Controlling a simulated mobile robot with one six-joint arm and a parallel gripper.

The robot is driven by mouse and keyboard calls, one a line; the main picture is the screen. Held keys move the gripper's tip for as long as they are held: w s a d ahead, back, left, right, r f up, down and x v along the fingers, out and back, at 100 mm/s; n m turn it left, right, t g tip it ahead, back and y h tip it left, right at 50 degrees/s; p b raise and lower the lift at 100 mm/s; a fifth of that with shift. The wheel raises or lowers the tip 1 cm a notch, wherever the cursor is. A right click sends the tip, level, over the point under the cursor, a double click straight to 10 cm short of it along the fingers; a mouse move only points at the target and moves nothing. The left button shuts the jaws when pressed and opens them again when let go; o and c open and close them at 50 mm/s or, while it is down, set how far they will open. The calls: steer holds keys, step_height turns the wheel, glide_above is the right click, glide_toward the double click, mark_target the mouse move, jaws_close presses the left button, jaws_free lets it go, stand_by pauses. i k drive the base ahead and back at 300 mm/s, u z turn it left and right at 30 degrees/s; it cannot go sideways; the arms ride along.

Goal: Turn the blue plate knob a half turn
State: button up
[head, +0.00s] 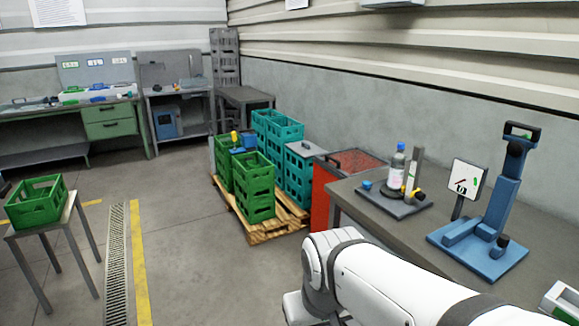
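A small blue knob (367,185) sits at the left end of a grey base plate (402,209) on the bench at the right. It is too small here to tell which way it is turned. On the same plate stand a clear bottle (397,165) with a blue cap and a pinkish label on a dark round disc, a grey upright post (415,166) and a yellow-and-black part. My white arm crosses the bottom of the head view, in front of the bench. My gripper is not in view.
A blue stand (505,205) with a black top and a small sign (466,182) stand right of the plate on the grey bench (345,195). A red cabinet (322,202) and stacked crates (254,180) on a pallet stand left of the bench. Floor at left centre is clear.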

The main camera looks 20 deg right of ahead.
mark_target(367, 183)
steer(key=z, duration=0.15)
steer(key=i, duration=1.5)
steer(key=z, duration=0.65)
steer(key=i, duration=0.45)
steer(key=z, duration=0.5)
steer(key=k, duration=0.7)
steer(key=z, duration=0.2)
steer(key=i, duration=0.7)
steer(key=u, duration=0.1)
